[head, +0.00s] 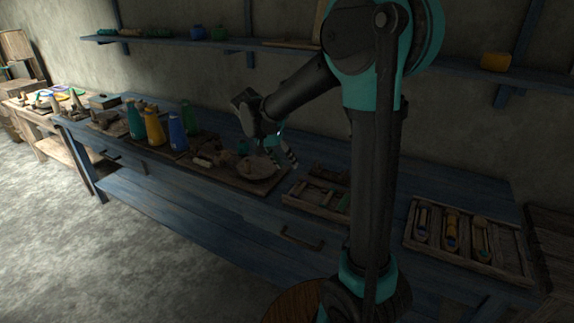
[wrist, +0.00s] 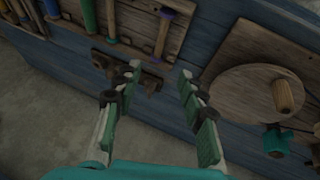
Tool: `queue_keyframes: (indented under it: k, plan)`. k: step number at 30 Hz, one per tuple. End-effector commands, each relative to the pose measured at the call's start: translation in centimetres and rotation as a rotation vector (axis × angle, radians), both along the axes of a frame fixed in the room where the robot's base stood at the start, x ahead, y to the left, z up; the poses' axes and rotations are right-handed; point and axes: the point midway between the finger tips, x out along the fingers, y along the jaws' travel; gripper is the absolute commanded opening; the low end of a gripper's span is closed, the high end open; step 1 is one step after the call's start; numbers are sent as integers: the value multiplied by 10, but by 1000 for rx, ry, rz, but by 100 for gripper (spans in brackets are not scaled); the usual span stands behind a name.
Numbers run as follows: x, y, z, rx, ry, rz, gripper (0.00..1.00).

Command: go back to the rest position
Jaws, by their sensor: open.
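My gripper (head: 283,150) hangs over the blue bench (head: 225,206), beside the round wooden disc (head: 255,168) on a dark board. In the wrist view my gripper (wrist: 160,78) has its two green-padded fingers spread apart, with nothing between them. My arm hides part of the bench in the head view.
A divided wooden tray (head: 318,195) lies right of the disc, and another tray (head: 466,243) with several tools is farther right. Several coloured bottles (head: 154,128) stand on the left. A blue shelf (head: 272,47) runs along the wall. The floor (head: 70,215) in front is clear.

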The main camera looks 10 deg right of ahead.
Motion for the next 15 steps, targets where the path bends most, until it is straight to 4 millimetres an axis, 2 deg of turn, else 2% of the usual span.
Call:
queue_keyframes:
  k: [5,8,11,15]
  plan:
    - [-4,-5,-2,8,5,10,41]
    - [-19,-19,-9,40,23,51,41]
    - [-47,-41,-21,96,43,127,41]
    - [-96,-68,-44,182,51,266,41]
